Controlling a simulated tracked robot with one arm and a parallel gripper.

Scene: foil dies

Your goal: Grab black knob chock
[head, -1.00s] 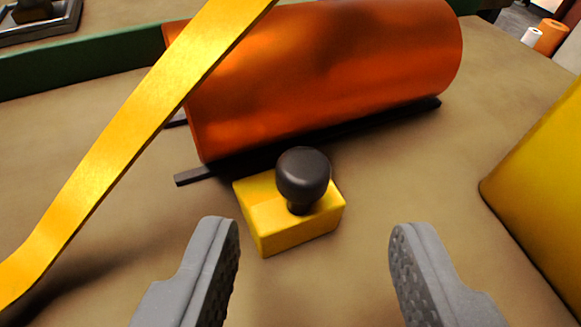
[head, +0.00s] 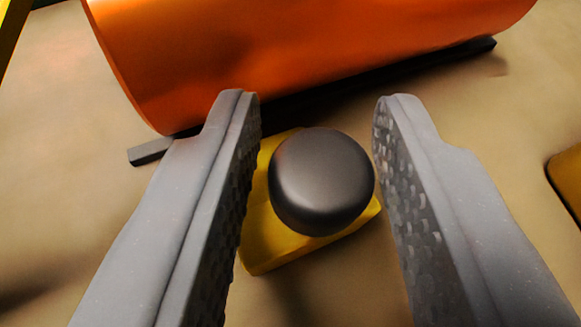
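The chock is a yellow block (head: 270,240) with a round black knob (head: 322,182) on top. It sits on the tan surface in the middle of the head view, in front of the orange roll. My gripper (head: 316,98) is open, with one grey finger on each side of the knob. A narrow gap shows between each finger and the knob, the right one very small. The knob hides much of the block's top, and the left finger covers part of the block's left side.
The large orange roll (head: 300,50) lies just behind the chock on dark rails (head: 150,151). A yellow object (head: 568,175) stands at the right edge, and a yellow bar (head: 12,28) shows at the top left. Tan surface is bare at the left and right.

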